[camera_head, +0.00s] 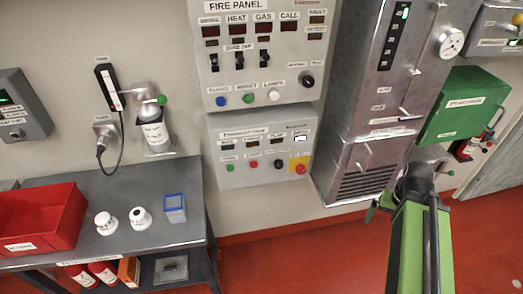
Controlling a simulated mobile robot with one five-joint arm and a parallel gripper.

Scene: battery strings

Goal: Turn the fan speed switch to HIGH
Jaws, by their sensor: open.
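I cannot tell which control is the fan speed switch, because most small labels are unreadable. A grey wall panel headed FIRE PANEL (205,75) carries several black toggles and a black round knob (307,79). A smaller grey panel (218,152) below it has small dark windows, green and red buttons, a dark round control (278,165) and a red control on a yellow plate (299,169). My green arm rises at the lower right, in front of the floor and wall. Its fingers cannot be made out; the dark joint hides what lies beyond.
A tall metal cabinet (365,100) with handles and a gauge (451,42) stands right of the panels. A green box (465,105) hangs farther right. At left, a grey table (160,230) holds a red bin (45,215), two white round items and a blue-topped block (175,207). Red floor is clear centrally.

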